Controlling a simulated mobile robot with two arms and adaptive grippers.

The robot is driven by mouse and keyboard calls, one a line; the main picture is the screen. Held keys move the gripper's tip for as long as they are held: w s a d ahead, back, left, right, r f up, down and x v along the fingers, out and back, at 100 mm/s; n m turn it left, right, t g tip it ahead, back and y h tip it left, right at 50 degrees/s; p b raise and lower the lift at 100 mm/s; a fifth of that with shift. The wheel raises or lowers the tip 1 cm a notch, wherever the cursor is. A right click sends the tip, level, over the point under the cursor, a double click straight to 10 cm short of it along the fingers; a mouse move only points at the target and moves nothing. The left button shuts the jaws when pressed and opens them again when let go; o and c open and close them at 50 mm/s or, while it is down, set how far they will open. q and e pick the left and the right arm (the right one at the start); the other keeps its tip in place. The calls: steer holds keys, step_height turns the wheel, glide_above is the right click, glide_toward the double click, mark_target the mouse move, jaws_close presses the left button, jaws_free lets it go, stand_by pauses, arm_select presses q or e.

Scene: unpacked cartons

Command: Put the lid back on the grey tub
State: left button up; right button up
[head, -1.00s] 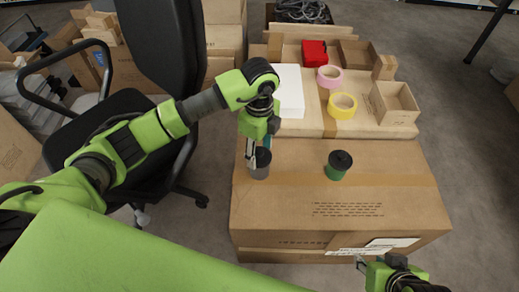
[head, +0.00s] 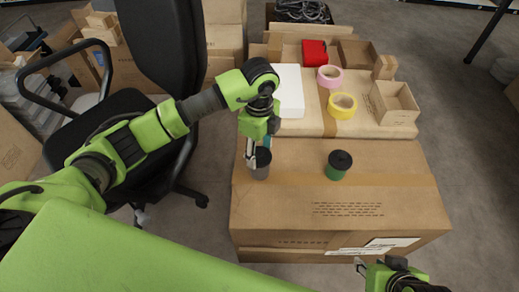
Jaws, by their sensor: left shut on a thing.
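The grey tub (head: 262,173) stands upright at the left edge of the large carton's top. My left gripper (head: 258,158) comes down over it from above. Its fingers are at the tub's upper part and are shut on it; the gripper partly hides the tub's top. I cannot make out a separate lid for the grey tub. A green tub with a dark top (head: 339,166) stands apart to the right on the same carton. My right gripper (head: 360,265) is low at the right, by the carton's front edge. Its fingertips are too small to judge.
The large carton (head: 290,220) has free room in front of and between the tubs. Behind it are a pink tape roll (head: 329,84), a yellow tape roll (head: 342,112), a red item (head: 314,53), a white box (head: 290,98) and an open small box (head: 396,116). An office chair (head: 165,60) stands left.

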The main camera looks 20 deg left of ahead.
steer(key=shift+s+d+f+g, duration=0.1)
steer(key=shift+s+d+g, duration=0.1)
steer(key=shift+s, duration=0.2)
steer(key=shift+s+d+f+g, duration=0.1)
steer(key=shift+s+g, duration=0.1)
steer(key=shift+s, duration=0.15)
steer(key=shift+s+f, duration=0.2)
steer(key=shift+s, duration=0.4)
steer(key=shift+w+d+r, duration=0.1)
stand_by(0.5)
arm_select(q)
steer(key=shift+f+p, duration=0.15)
steer(key=shift+p, duration=0.15)
arm_select(e)
steer(key=shift+s+d+g, duration=0.1)
steer(key=shift+s+g, duration=0.3)
steer(key=shift+s, duration=0.1)
steer(key=shift+r, duration=0.15)
stand_by(0.4)
arm_select(q)
steer(key=o, duration=0.8)
